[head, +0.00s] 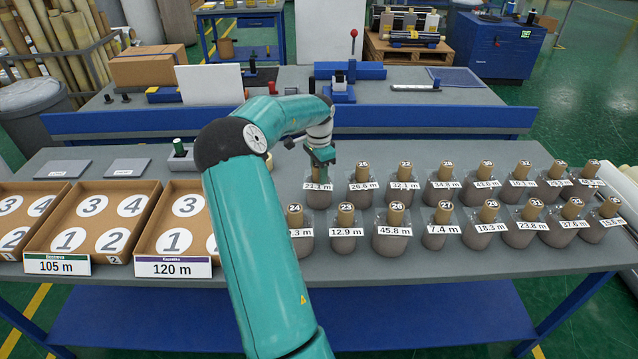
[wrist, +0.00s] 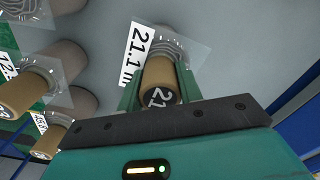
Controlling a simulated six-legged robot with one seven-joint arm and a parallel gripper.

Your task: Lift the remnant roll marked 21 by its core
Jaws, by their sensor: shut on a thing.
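The remnant roll marked 21 (head: 319,199) stands upright at the left end of the back row in the head view, with a white length tag in front. Its tan cardboard core (wrist: 158,74) shows in the wrist view with 21 on its end face. My gripper (head: 321,160) points down over this roll. In the wrist view my gripper (wrist: 160,88) has one green finger on each side of the core and is shut on it. The roll's grey body is partly hidden behind the tag and clear wrap. I cannot tell whether its base touches the table.
Several other wrapped rolls stand close by in two rows, including 25 (head: 360,197) to the right and 23 (head: 345,240) in front. Shallow cardboard trays (head: 98,257) with numbered circles lie at the left. A blue rail (head: 430,118) runs behind the table.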

